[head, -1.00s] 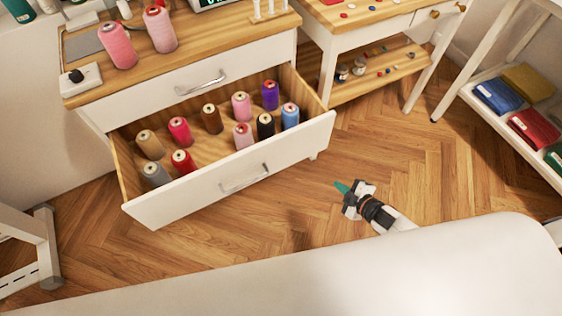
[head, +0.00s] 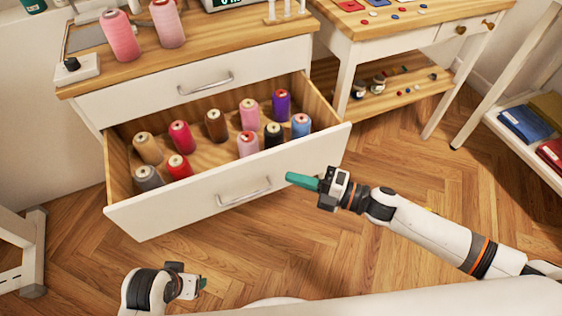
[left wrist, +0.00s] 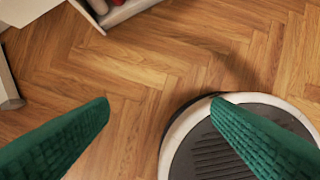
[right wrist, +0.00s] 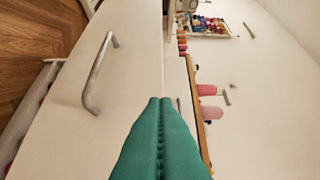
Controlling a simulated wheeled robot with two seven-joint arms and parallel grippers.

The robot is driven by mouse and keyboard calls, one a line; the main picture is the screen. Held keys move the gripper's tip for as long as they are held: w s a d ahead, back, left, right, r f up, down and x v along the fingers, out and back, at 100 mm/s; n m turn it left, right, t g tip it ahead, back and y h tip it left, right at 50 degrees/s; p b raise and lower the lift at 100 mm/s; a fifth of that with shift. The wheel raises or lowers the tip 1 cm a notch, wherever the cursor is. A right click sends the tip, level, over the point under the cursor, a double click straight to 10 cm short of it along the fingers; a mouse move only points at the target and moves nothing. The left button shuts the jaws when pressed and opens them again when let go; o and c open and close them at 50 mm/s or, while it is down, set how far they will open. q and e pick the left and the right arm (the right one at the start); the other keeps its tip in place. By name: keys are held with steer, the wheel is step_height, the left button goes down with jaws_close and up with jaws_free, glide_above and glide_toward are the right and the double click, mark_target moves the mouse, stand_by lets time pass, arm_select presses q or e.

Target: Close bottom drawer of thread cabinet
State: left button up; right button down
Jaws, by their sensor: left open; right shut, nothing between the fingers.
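The white thread cabinet (head: 150,95) stands with its bottom drawer (head: 187,205) pulled well out. The drawer holds several thread spools and has a silver bar handle (head: 243,192) on its front. The handle also shows in the right wrist view (right wrist: 98,75). My right gripper (head: 290,178) is shut and empty, its green fingertips just in front of the drawer front's right part; I cannot tell whether they touch it. My left gripper (head: 203,284) is low in front of the drawer, apart from it. In the left wrist view its green fingers (left wrist: 160,115) are spread over the floor.
The top drawer (head: 200,85) is shut. Pink spools (head: 121,36) stand on the cabinet top. A wooden side table (head: 400,35) with a lower shelf stands to the right. A white rack (head: 530,125) with folded cloth is at far right.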

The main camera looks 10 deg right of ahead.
mark_target(264, 158)
steer(key=w+a, duration=0.1)
steer(key=w, duration=0.1)
steer(key=w+a, duration=0.2)
steer(key=shift+w+a+b, duration=0.1)
steer(key=shift+b, duration=0.2)
arm_select(q)
steer(key=shift+v, duration=1.15)
arm_select(e)
steer(key=shift+w+a, duration=0.15)
steer(key=shift+w, duration=0.25)
arm_select(q)
steer(key=shift+w, duration=0.15)
